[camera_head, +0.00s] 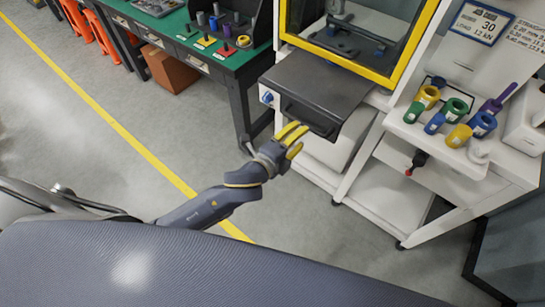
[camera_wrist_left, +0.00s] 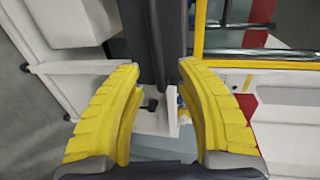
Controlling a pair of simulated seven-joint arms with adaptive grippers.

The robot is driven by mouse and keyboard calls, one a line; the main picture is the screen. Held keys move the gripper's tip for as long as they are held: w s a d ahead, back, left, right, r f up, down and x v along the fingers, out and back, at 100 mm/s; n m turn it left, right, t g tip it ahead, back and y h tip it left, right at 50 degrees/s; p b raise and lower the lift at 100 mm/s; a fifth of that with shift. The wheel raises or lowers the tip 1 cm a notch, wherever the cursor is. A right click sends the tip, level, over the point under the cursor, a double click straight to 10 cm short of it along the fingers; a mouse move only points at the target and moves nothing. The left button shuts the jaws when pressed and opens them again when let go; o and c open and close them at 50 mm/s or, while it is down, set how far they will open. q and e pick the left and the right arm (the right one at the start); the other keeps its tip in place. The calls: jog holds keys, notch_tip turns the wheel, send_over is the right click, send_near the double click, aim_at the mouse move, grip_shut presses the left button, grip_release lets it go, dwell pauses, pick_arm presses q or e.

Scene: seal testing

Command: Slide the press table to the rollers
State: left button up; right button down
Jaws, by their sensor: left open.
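The press table (camera_head: 318,82) is a dark grey slab that juts out from the front of the white press, below its yellow-framed opening. A dark handle (camera_head: 308,120) runs along its front edge. My left gripper (camera_head: 298,134) is open, its yellow fingers close to this handle. In the left wrist view the dark table (camera_wrist_left: 172,25) and a thin dark bar show between the open fingers (camera_wrist_left: 160,66); I cannot tell whether they touch. I cannot make out the rollers for certain; dark parts (camera_head: 345,42) sit inside the press opening. My right gripper is not in view.
A white stand (camera_head: 440,150) with coloured rings and pegs is at the right. A green-topped bench (camera_head: 245,60) with small parts and orange chairs (camera_head: 100,32) are at the back left. A yellow line (camera_head: 120,123) crosses the clear grey floor.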

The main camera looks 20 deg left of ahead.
pick_arm(q)
jog(key=v, duration=1.1)
jog(key=shift+s, duration=0.3)
dwell(0.8)
jog(key=shift+a, duration=0.1)
